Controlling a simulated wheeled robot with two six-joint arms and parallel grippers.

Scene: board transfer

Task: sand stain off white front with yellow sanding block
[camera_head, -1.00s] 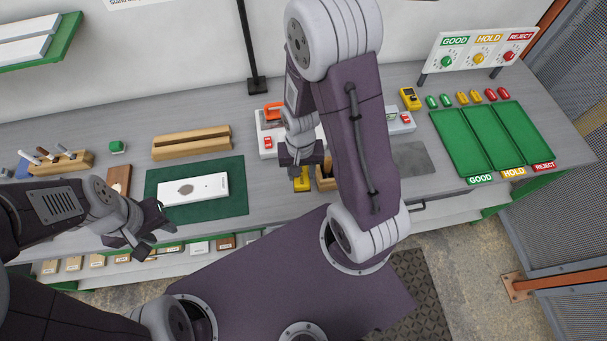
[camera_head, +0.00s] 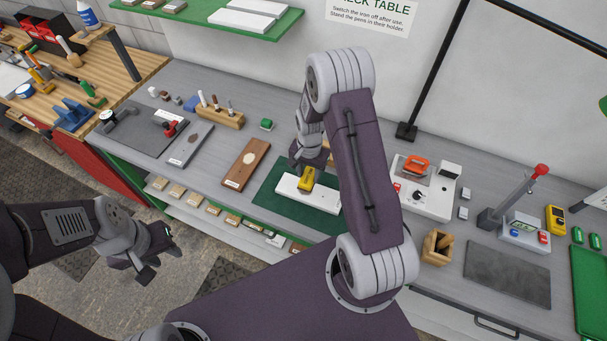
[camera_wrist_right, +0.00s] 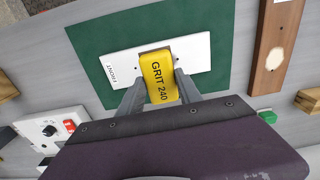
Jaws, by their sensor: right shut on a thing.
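The white front (camera_head: 325,199) lies flat on the green mat (camera_head: 268,198); it also shows in the right wrist view (camera_wrist_right: 197,50), marked FRONT at one end. The yellow sanding block (camera_head: 307,179), labelled GRIT 240 in the right wrist view (camera_wrist_right: 158,70), is over the middle of the white front. I cannot tell whether it touches. My right gripper (camera_head: 304,166) is shut on the block, with one finger on each side. No stain shows on the bare parts of the front; the area under the block is hidden. My left gripper (camera_head: 160,252) is open and empty, off the table's front edge.
A brown board (camera_head: 240,165) with a pale patch lies left of the mat. A wooden box (camera_head: 437,246) and white station (camera_head: 425,190) are to the right. Bare table lies between board and mat.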

